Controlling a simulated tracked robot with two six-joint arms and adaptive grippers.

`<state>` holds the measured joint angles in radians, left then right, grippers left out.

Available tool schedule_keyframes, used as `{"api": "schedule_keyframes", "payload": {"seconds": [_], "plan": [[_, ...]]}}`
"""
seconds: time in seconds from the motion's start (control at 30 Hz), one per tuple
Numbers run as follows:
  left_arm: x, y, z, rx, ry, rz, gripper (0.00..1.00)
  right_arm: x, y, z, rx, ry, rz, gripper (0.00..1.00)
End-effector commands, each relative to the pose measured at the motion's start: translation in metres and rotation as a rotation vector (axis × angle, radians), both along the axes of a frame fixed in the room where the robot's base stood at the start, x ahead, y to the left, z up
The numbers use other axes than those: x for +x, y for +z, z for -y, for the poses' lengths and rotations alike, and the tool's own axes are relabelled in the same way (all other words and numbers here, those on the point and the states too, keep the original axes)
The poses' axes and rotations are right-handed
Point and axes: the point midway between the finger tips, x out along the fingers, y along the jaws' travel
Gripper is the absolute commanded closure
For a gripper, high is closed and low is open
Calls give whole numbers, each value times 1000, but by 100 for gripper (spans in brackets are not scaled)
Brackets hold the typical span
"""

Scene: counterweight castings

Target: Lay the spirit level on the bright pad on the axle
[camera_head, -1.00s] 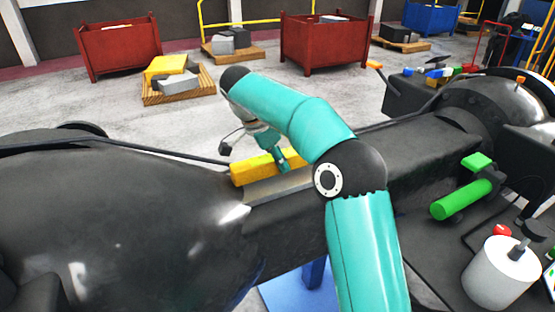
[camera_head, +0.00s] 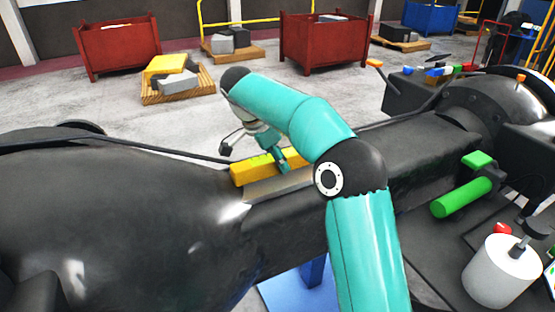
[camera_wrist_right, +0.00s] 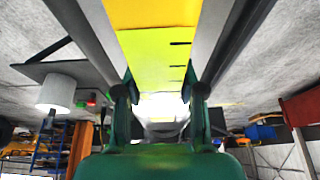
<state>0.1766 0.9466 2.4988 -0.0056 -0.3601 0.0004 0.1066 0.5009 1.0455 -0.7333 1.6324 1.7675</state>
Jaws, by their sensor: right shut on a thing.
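The yellow spirit level (camera_head: 255,171) lies lengthwise along the far side of the bright metal pad (camera_head: 272,188) on the black axle (camera_head: 405,165). I cannot tell whether it touches the pad or hovers just above it. My right gripper (camera_head: 284,163) reaches down behind my teal arm and is shut on the level. In the right wrist view the yellow level (camera_wrist_right: 155,50) runs between the two fingers of my right gripper (camera_wrist_right: 160,97). My arm hides the right part of the pad and perhaps the level's far end. My left gripper is not in view.
A dark cable (camera_head: 150,150) runs behind the axle. Red bins (camera_head: 325,45) and loaded pallets stand farther back on open floor.

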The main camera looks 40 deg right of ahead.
Motion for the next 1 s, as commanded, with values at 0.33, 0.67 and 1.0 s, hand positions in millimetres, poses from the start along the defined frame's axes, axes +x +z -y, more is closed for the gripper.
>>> {"api": "schedule_keyframes", "payload": {"seconds": [0.33, 0.67, 1.0], "plan": [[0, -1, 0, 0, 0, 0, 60, 0, 0, 0, 0, 0, 1, 32], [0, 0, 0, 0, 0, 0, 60, 2, 4, -3, 0, 2, 0, 32], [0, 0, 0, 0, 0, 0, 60, 8, 46, -20, -1, 2, 4, 32]]}}
